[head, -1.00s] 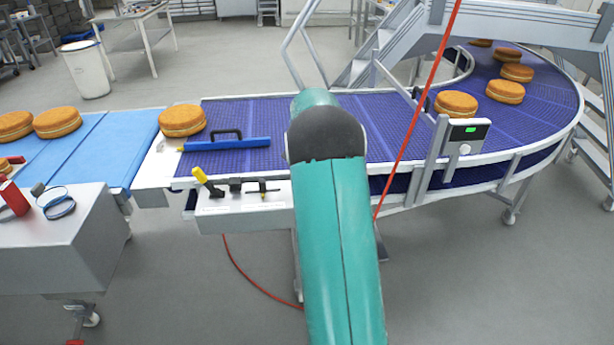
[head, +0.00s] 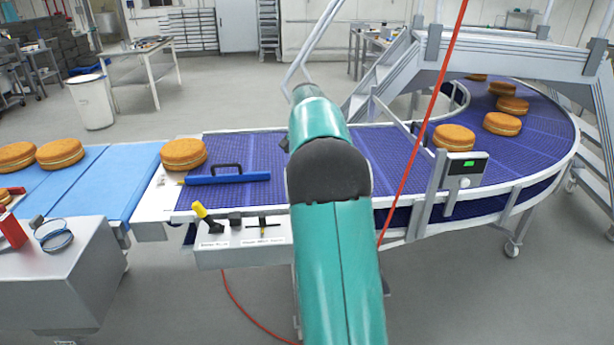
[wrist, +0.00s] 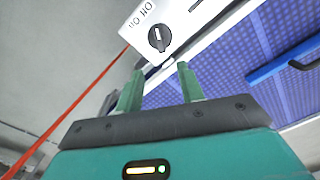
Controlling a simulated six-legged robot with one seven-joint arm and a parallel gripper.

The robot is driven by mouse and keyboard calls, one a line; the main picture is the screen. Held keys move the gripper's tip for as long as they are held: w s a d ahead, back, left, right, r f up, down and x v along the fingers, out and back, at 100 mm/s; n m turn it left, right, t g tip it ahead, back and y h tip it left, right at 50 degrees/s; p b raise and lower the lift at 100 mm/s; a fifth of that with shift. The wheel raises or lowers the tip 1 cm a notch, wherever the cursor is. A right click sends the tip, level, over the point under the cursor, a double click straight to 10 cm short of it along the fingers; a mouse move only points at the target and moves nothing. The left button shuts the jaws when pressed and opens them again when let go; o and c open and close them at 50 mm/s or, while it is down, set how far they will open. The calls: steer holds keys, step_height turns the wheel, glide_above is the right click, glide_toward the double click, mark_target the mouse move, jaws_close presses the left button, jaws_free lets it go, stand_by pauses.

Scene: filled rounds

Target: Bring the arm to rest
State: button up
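My gripper (wrist: 160,92) shows in the wrist view with its two green fingers apart and nothing between them. It is above the near side of the conveyor, facing the white control box (wrist: 165,28) with a black rotary knob. In the head view my teal arm reaches forward over the purple belt (head: 385,145), and the arm hides the gripper there. The control box (head: 243,240) is left of my arm on the conveyor's front edge, with a yellow-handled lever (head: 207,217) on it.
A blue handled bar (head: 227,178) lies across the purple belt. A filled cake round (head: 183,154) sits where the blue belt (head: 75,185) meets the purple one. Several rounds sit on the curve at right. A red hose (head: 425,110) hangs close to my arm.

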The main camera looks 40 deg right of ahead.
stand_by(0.3)
steer(key=s+a+r+n+t, duration=0.1)
steer(key=s+a+r+n, duration=0.25)
steer(key=a, duration=0.75)
steer(key=s+a+r+n+t, duration=0.25)
steer(key=s+a+r, duration=0.25)
steer(key=a, duration=0.6)
steer(key=s+a+f+n+t, duration=0.1)
steer(key=s+a+f+n, duration=0.2)
steer(key=s+a, duration=0.4)
steer(key=s+a+f+n+t, duration=0.1)
steer(key=s+a+f+n, duration=0.2)
steer(key=s+a, duration=0.4)
steer(key=shift+s+a+n, duration=0.3)
steer(key=shift+s+n, duration=0.2)
steer(key=shift+s, duration=0.75)
